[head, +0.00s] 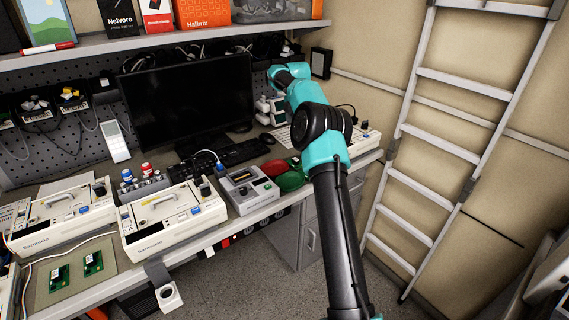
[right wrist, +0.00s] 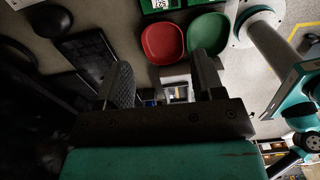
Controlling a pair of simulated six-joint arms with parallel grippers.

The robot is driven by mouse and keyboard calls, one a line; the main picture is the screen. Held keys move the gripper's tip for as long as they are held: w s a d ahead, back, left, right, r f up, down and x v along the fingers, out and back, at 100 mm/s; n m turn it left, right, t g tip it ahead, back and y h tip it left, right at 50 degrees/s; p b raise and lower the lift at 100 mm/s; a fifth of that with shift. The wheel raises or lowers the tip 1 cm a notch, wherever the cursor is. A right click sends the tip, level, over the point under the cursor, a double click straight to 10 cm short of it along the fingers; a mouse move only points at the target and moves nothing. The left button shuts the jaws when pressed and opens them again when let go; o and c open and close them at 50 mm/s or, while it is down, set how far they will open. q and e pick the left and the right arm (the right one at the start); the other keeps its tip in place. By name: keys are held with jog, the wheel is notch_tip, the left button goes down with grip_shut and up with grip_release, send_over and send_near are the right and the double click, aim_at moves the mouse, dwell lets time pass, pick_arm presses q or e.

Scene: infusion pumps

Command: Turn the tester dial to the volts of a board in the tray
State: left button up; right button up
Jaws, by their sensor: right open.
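A grey boxy device with a screen, which looks like the tester (head: 250,190), stands on the bench in the head view. A cable with a blue plug reaches it; I cannot make out its dial setting. Two green boards, one (head: 59,279) left of the other (head: 93,263), lie on a flat tan tray (head: 76,289) at the lower left. Their markings are too small to read. My right gripper (right wrist: 161,75) is open and empty in the right wrist view, with a red dish and a green dish beyond its fingers. In the head view its fingers are hidden. My left gripper is out of view.
A red dish (head: 273,168) and a green dish (head: 291,181) sit right of the tester. White pump cases (head: 172,215) stand to its left. A monitor (head: 188,102) and keyboard (head: 239,153) are behind. A ladder (head: 430,145) leans at the right.

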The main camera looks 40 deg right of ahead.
jog(key=shift+f, duration=0.1)
send_over(295, 160)
notch_tip(295, 160, down, 12)
jog(key=shift+w+d+f, duration=0.1)
jog(key=shift+w+d, duration=0.05)
dwell(0.4)
jog(key=shift+f, duration=2.6)
jog(key=shift+c, duration=0.3)
jog(key=c, duration=0.9)
jog(key=shift+r, duration=0.15)
jog(key=shift+c, duration=0.2)
